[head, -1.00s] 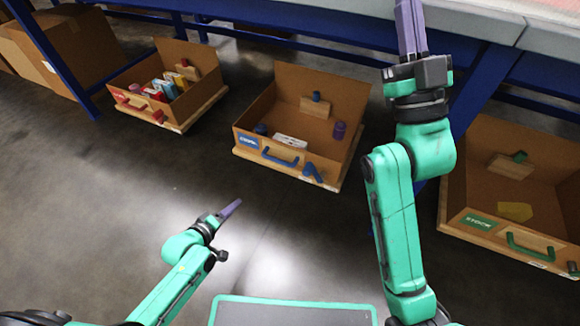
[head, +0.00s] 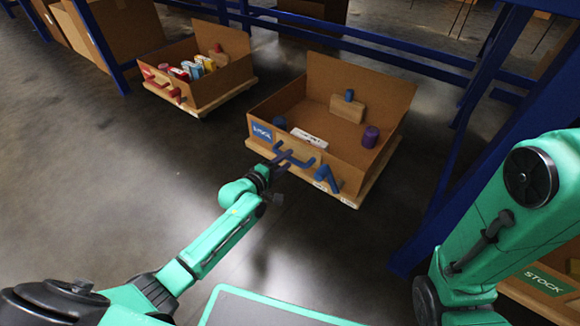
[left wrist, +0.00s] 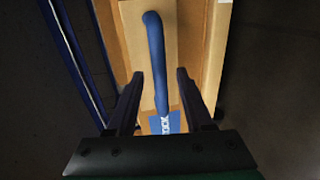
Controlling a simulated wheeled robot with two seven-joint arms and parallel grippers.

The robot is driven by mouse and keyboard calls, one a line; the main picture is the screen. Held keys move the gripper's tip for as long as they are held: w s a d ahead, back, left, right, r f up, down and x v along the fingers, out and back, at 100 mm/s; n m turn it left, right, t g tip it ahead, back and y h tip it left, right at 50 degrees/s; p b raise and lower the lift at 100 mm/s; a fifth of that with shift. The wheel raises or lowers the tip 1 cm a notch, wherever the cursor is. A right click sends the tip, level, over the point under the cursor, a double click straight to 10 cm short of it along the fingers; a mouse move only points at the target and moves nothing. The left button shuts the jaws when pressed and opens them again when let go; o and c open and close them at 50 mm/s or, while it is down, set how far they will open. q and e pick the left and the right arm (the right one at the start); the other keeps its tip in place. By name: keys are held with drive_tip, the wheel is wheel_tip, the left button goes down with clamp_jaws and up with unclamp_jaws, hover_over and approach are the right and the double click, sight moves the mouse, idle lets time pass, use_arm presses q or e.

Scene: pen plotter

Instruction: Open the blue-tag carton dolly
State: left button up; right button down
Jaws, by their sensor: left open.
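The blue-tag carton dolly (head: 345,178) is a brown carton on a wooden base, with its back flap upright. Its blue tag (head: 262,132) and blue handle (head: 303,160) are on the front wall. My left gripper (head: 281,160) is open at the handle. In the left wrist view the handle (left wrist: 156,60) runs between the two open fingers (left wrist: 160,84), with a gap on each side, and the blue tag (left wrist: 164,123) shows just below it. The right arm (head: 520,220) is at the right edge; its gripper is out of view.
A red-handled carton dolly (head: 205,95) stands to the left, holding several colored items. A green-tag carton (head: 545,280) is partly hidden behind my right arm. Blue frame posts (head: 490,75) stand to the right. The floor (head: 130,180) in front is clear.

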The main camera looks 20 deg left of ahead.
use_arm(q)
drive_tip(key=shift+f+b+x, duration=0.2)
drive_tip(key=shift+b+x, duration=0.1)
drive_tip(key=shift+x, duration=0.55)
drive_tip(key=shift+w+d+r, duration=0.15)
drive_tip(key=shift+w, duration=0.25)
clamp_jaws()
idle(0.4)
